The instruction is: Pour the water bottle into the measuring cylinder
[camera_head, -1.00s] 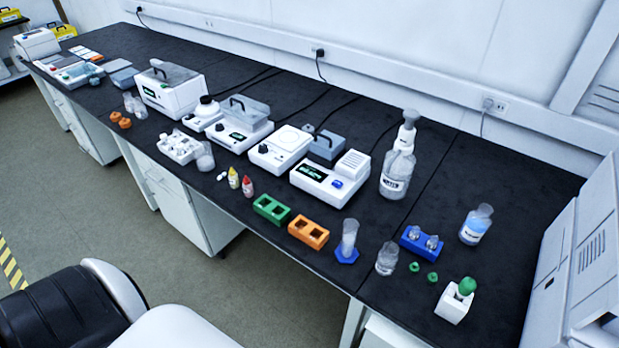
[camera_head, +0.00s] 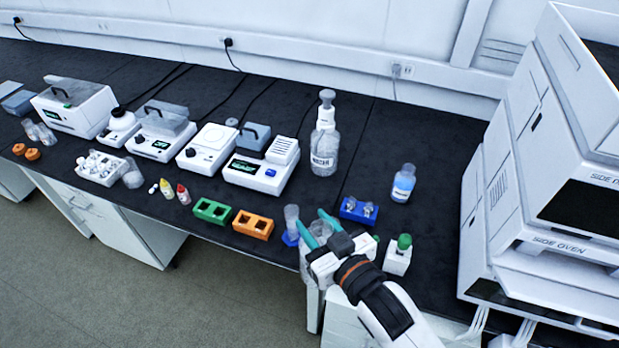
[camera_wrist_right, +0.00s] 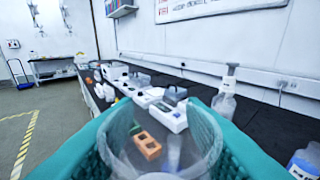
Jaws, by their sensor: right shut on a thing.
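The measuring cylinder (camera_head: 291,218), clear with a blue hexagonal base, stands upright near the bench's front edge. My right gripper (camera_head: 317,228), with teal fingers, is just right of it. It is shut on a clear beaker (camera_head: 310,252), whose wide rim fills the lower middle of the right wrist view (camera_wrist_right: 160,150). A clear bottle with a white pump top and a dark-lettered label (camera_head: 323,150) stands further back. A smaller bottle with blue liquid or label (camera_head: 403,185) stands to its right. My left gripper is out of view.
Orange (camera_head: 253,227) and green (camera_head: 212,210) racks are left of the cylinder. A blue rack (camera_head: 358,210) and a white holder with a green cap (camera_head: 398,255) are near the gripper. A large white oven (camera_head: 540,160) blocks the right. Bench between the bottles is clear.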

